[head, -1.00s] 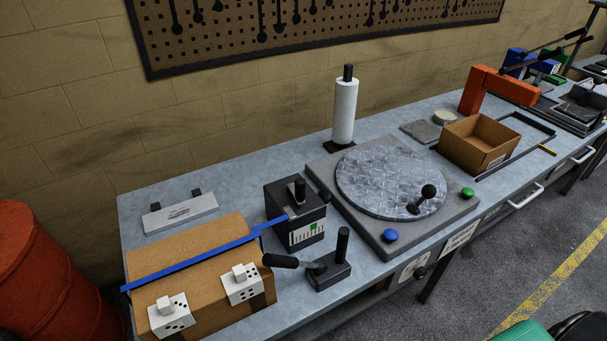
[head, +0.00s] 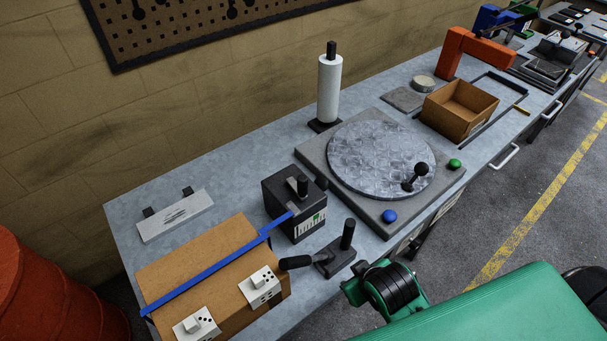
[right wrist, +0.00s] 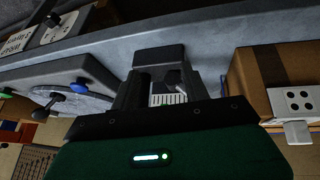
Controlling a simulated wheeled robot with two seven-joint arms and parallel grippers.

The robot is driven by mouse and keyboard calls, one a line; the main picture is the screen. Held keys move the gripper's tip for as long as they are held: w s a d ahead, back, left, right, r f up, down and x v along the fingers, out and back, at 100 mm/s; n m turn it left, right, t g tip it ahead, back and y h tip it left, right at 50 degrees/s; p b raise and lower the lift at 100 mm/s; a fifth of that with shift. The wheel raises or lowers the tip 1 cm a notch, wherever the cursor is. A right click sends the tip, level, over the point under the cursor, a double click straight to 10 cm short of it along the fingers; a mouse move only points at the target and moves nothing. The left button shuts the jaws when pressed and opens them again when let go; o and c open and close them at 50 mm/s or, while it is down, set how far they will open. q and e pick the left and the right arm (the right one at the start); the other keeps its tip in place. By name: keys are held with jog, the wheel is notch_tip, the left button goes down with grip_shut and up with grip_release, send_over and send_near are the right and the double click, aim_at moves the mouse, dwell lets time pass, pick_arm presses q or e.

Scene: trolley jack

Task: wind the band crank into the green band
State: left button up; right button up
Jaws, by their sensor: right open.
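The band crank unit is a dark box (head: 290,212) on the bench with black knobs on top. A blue band (head: 215,268) runs from it over the cardboard carton (head: 205,255). A white scale (head: 309,225) with a green mark is on its front; I cannot make out a pointer. My right gripper (right wrist: 160,88) shows in the right wrist view, open and empty, with dark fingers spread. The white scale (right wrist: 168,98) shows between them, behind. I cannot tell any contact. My left gripper is not in view.
A turntable (head: 380,158) with blue and green buttons lies to the right. A paper roll (head: 329,90) stands behind.

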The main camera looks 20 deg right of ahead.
jog(key=w+a+r+n+t, duration=0.2)
jog(key=w+r+n+t, duration=0.2)
jog(key=w+r+t, duration=0.55)
jog(key=w+a+r+n+t+y, duration=0.25)
jog(key=w+a+r+n, duration=0.3)
jog(key=r, duration=0.35)
jog(key=w+a+r+n+t+y, duration=0.2)
jog(key=w+a+r+n+y, duration=0.3)
jog(key=r, duration=0.4)
jog(key=s+a+r+n+g+y, duration=0.2)
jog(key=a+r+n+g+y, duration=0.35)
jog(key=n, duration=0.55)
jog(key=s+a+r+n+g+y, duration=0.2)
jog(key=a+r+n+g+y, duration=0.3)
jog(key=n+y, duration=0.55)
jog(key=n+g+h, duration=0.9)
jog(key=n+h, duration=1.5)
send_over(302, 178)
notch_tip(302, 178, down, 14)
jog(key=shift+y, duration=0.25)
notch_tip(302, 178, down, 12)
jog(key=p, duration=0.6)
jog(key=shift+f, duration=0.25)
jog(key=shift+d+f, duration=0.1)
jog(key=shift+f, duration=0.65)
